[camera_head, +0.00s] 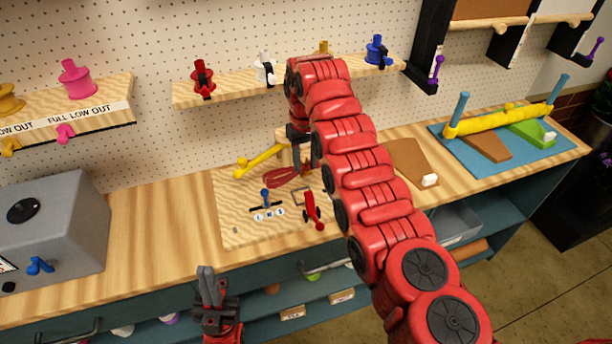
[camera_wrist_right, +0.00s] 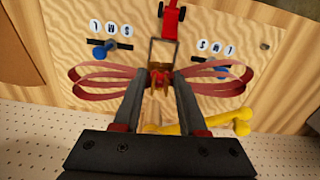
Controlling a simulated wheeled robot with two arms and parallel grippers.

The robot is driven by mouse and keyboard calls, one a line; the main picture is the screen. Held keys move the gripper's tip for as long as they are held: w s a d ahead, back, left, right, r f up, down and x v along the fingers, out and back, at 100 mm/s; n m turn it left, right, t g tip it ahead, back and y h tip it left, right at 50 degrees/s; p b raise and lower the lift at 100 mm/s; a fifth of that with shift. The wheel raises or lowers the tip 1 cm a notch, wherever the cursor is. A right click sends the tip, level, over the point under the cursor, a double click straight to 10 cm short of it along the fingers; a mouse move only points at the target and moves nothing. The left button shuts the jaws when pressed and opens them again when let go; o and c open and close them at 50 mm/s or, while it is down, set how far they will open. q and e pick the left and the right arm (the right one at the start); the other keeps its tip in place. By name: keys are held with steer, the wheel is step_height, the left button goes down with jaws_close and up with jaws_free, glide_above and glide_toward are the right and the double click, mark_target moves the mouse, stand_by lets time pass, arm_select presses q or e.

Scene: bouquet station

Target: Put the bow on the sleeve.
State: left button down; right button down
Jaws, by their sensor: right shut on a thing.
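The bow is red ribbon with loops to both sides. In the right wrist view its knot (camera_wrist_right: 160,78) is between my right gripper's fingertips (camera_wrist_right: 158,84), which are shut on it, over the wooden jig board. In the head view one red loop (camera_head: 281,177) shows beside my right gripper (camera_head: 301,158); my arm hides the rest. My left gripper (camera_head: 209,276) is low at the bench's front edge, away from the bow. Its fingers point up, and their gap is unclear. I cannot make out the sleeve for certain.
The jig board (camera_head: 237,222) carries a yellow lever (camera_head: 258,160), a red toggle clamp (camera_head: 311,208), a metal frame (camera_wrist_right: 163,50) and blue knobs. Ribbon spools stand on the shelf (camera_head: 225,91). A grey box (camera_head: 60,215) is left, a blue mat (camera_head: 520,162) right. Bare bench lies left of the board.

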steer(key=shift+m, duration=0.7)
steer(key=shift+w+d+r, duration=0.25)
steer(key=shift+d, duration=0.55)
steer(key=shift+w+d+r, duration=0.2)
steer(key=shift+d+r, duration=0.05)
steer(key=shift+d, duration=0.55)
steer(key=shift+w+d+r, duration=0.25)
steer(key=shift+d, duration=0.55)
steer(key=shift+d, duration=0.25)
steer(key=shift+w+d+r, duration=0.1)
steer(key=shift+d+r, duration=0.1)
steer(key=shift+d, duration=0.4)
